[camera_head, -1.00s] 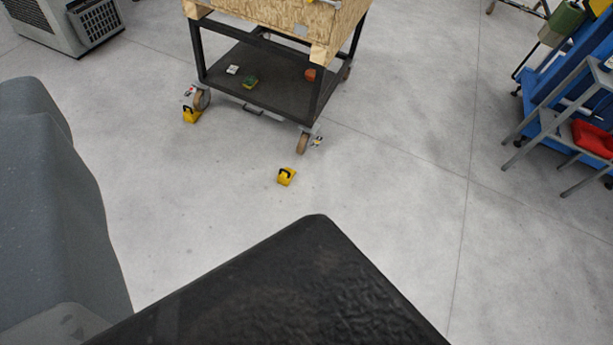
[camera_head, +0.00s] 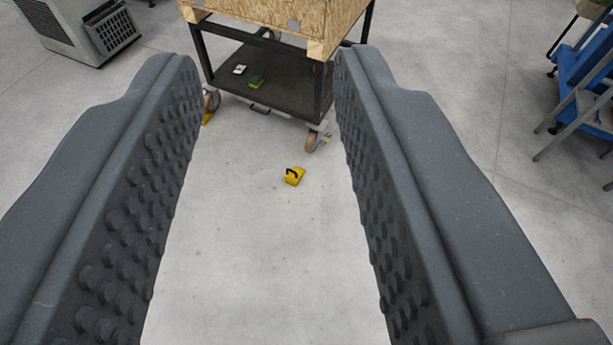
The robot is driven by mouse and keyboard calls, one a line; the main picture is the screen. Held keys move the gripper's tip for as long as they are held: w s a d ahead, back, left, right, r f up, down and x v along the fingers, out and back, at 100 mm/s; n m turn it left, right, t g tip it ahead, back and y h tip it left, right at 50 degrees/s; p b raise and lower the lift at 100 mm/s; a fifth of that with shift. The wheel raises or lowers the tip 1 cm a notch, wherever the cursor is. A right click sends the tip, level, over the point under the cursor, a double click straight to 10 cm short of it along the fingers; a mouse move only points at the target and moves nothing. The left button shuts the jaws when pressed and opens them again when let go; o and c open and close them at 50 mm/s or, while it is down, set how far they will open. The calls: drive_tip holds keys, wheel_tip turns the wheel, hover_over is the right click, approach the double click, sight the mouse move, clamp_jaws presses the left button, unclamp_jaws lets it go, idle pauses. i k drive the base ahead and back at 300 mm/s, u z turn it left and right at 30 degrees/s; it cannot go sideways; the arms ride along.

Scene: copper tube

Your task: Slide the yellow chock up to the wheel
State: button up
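The yellow chock (camera_head: 293,177) with a black handle stands on the floor, apart from the cart's near right wheel (camera_head: 311,142), which is above and right of it in the picture. A second yellow chock (camera_head: 208,117) is at the cart's left wheel (camera_head: 213,101), partly hidden by my left finger. My gripper (camera_head: 265,70) is open and empty, its two studded grey fingers wide apart in the foreground. The chock shows in the gap between them, further off on the floor.
The cart (camera_head: 270,85) has a dark lower shelf with small items and a wooden crate (camera_head: 275,22) on top. A grey machine (camera_head: 85,28) stands at the upper left. Blue equipment and a grey step (camera_head: 575,105) stand at the right. The floor (camera_head: 250,240) around the chock is clear.

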sight(292, 176)
drive_tip(key=z, duration=0.1)
drive_tip(key=i, duration=1)
drive_tip(key=u, duration=0.1)
